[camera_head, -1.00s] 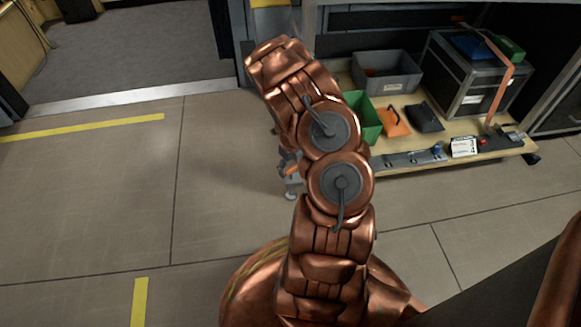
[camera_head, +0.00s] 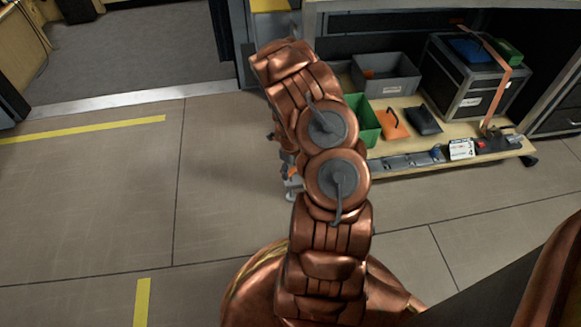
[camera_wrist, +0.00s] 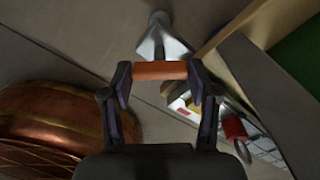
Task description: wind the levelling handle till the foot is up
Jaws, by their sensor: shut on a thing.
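In the wrist view, my gripper (camera_wrist: 161,74) is shut on an orange handle grip (camera_wrist: 160,70), which lies crosswise between its two fingers. A pale metal foot (camera_wrist: 161,38), flared and tapering to a small round end, shows just beyond the grip. I cannot tell whether the foot touches the floor.
A low wooden shelf (camera_head: 478,153) at the right holds a grey bin (camera_head: 385,86), a green bin (camera_head: 366,122), a black case (camera_head: 461,85) and small items. The shelf edge is close to the handle. The tiled floor (camera_head: 90,200) at the left is clear.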

